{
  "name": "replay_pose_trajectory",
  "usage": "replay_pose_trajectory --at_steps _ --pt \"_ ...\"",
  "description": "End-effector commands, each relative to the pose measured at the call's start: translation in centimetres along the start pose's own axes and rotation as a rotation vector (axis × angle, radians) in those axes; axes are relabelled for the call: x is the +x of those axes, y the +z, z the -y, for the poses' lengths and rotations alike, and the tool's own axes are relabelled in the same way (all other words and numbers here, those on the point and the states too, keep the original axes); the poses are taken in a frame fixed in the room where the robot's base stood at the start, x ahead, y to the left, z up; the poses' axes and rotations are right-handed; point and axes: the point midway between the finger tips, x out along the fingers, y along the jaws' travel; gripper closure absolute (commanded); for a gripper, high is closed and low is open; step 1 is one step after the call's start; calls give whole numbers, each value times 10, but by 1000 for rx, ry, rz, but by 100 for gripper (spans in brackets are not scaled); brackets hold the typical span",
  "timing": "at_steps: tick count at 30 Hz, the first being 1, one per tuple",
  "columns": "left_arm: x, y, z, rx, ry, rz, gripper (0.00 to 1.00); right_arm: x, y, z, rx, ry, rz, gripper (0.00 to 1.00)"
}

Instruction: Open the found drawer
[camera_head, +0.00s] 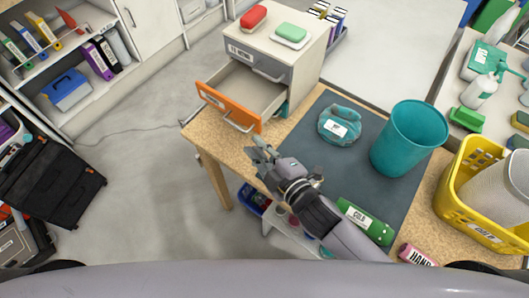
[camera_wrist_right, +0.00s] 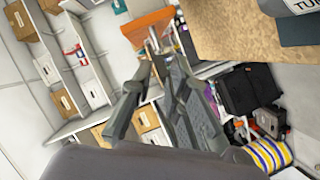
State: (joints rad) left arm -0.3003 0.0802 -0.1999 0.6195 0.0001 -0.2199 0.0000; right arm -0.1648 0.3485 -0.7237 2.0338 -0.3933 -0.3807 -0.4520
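A small cabinet (camera_head: 285,40) stands on the wooden table. Its lower drawer with an orange front (camera_head: 228,107) is pulled out, and its inside looks empty. The upper grey drawer (camera_head: 257,62) is closed. My right gripper (camera_head: 260,153) is just in front of and below the orange front, apart from its handle, and looks open and empty. In the right wrist view, the orange drawer front (camera_wrist_right: 147,28) shows beyond the gripper fingers (camera_wrist_right: 155,75). My left gripper is not in view.
A yellow basket (camera_head: 470,205) stands at the right. Floor is clear left of the table.

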Motion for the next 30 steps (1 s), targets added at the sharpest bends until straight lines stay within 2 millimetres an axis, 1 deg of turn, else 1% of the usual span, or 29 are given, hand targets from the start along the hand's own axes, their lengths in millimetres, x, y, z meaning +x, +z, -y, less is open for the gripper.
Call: replay_pose_trajectory --at_steps 1,3,8,26,30 --pt "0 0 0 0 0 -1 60 -9 0 1 0 -2 0 84" --pt "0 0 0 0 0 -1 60 -18 0 1 0 -2 1 84" --pt "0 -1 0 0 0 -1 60 -29 0 0 0 1 0 84" --pt "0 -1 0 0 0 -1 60 -30 0 0 0 0 0 84" --pt "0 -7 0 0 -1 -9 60 -30 0 0 1 0 -1 84"
